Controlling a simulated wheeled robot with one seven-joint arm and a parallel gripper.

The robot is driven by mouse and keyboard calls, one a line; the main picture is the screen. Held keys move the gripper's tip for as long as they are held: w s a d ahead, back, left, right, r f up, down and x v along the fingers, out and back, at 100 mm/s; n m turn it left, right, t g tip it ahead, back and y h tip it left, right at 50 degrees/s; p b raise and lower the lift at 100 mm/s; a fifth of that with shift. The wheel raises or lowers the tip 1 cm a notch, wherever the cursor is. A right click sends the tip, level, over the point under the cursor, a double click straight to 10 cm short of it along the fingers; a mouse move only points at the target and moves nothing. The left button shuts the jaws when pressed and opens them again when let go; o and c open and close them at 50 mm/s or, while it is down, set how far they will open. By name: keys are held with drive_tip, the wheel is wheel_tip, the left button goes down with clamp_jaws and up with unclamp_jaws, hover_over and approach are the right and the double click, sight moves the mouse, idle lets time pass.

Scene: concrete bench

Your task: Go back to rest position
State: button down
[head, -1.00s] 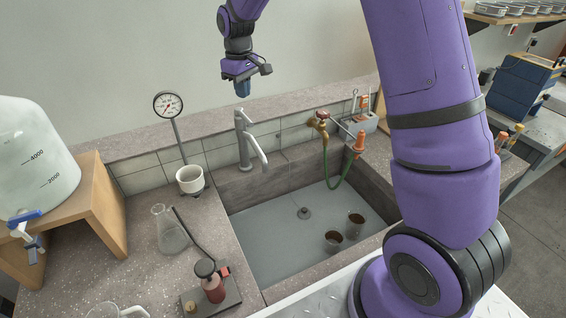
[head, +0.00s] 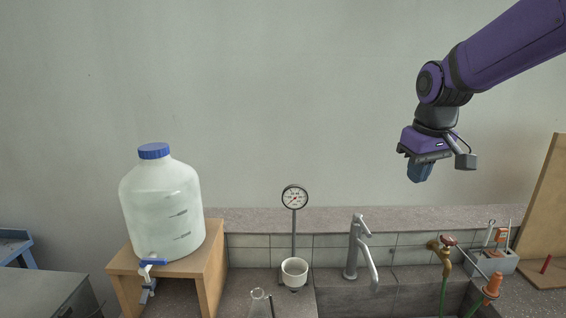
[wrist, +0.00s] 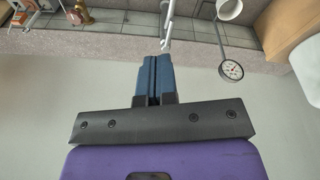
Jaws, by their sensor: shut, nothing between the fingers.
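My gripper (head: 418,173) is at the end of my raised purple arm, in the right half of the head view. It hangs in the air above the back of the sink, to the right of the faucet and clear of everything. In the wrist view its blue fingers (wrist: 154,80) are pressed together with nothing between them. The faucet (head: 357,250) stands at the sink's back edge. It also shows beyond the fingertips in the wrist view (wrist: 170,22).
A large jug (head: 160,210) stands on a wooden stand (head: 213,275) at left. A dial gauge (head: 294,198) rises behind a white cup (head: 294,271). A flask (head: 258,305) is at the bottom edge. A brass tap (head: 440,247) and wooden board (head: 550,215) are at right.

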drive_tip(key=s+d+r+m+t, duration=0.1)
drive_tip(key=s, duration=1)
drive_tip(key=s+d+r+m+t, duration=0.1)
drive_tip(key=s+d+m+t, duration=0.1)
drive_tip(key=s, duration=1)
drive_tip(key=shift+s, duration=0.2)
idle(0.7)
